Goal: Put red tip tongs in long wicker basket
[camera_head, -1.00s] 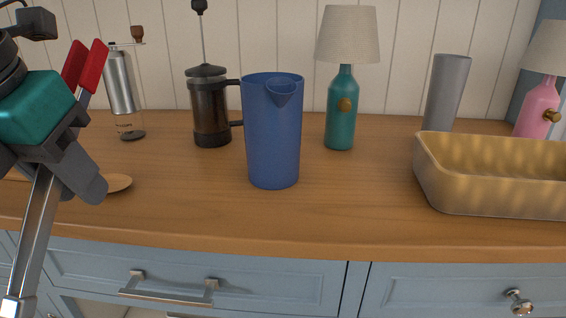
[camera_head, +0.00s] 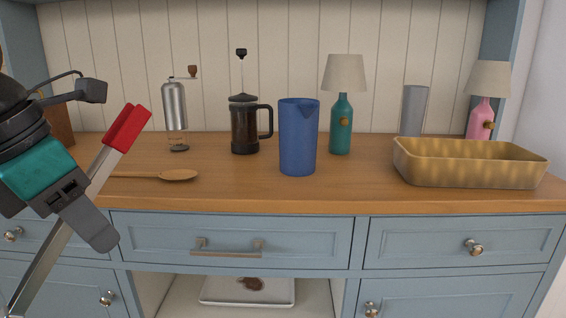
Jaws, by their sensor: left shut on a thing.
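The red tip tongs (camera_head: 127,128) show at the left, with red tips up and to the right and a metal arm running down to the lower left. My left gripper (camera_head: 85,212) is shut on the tongs and holds them in front of the counter, apart from it. The long wicker basket (camera_head: 468,176) stands on the counter at the right. It is tan and rectangular with an open top; its floor is mostly hidden by the front wall. My right gripper is out of view.
On the wooden counter (camera_head: 330,192) stand a blue pitcher (camera_head: 298,140), a French press (camera_head: 245,130), a grinder (camera_head: 174,108), a teal lamp (camera_head: 342,125), a grey cylinder (camera_head: 413,110) and a pink lamp (camera_head: 480,118). A wooden spoon (camera_head: 178,175) lies at left. Counter between pitcher and basket is clear.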

